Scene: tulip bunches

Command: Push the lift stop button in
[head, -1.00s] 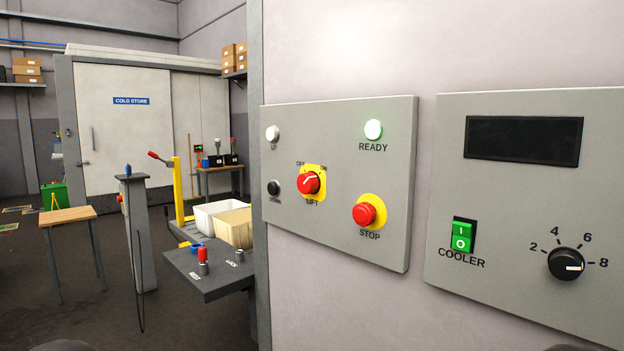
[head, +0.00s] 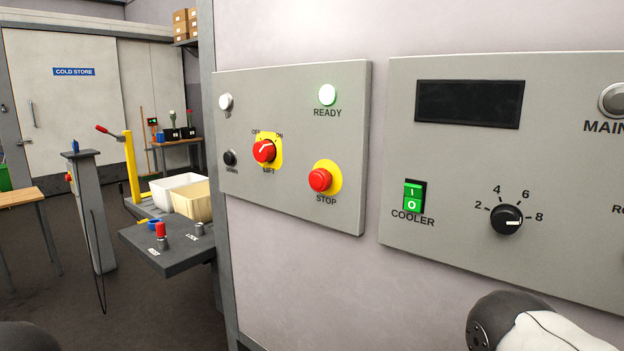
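The lift stop button (head: 320,180) is a red mushroom button on a yellow round plate, labelled STOP, at the lower right of the grey lift panel (head: 345,150). It stands out from its plate. Above it the READY lamp (head: 327,95) glows pale green. To its left is the red LIFT switch (head: 264,150) on a yellow plate marked OFF and ON. Part of my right arm shows at the lower right, apart from the panels. A dark rounded piece shows at the lower left edge. Neither gripper is in view.
A second panel (head: 400,150) to the right carries a dark display, a green COOLER rocker (head: 413,196) and a black dial (head: 506,219). A dark shelf (head: 175,250) with a red-topped peg juts out left of the wall edge. The wall below the lift panel is clear.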

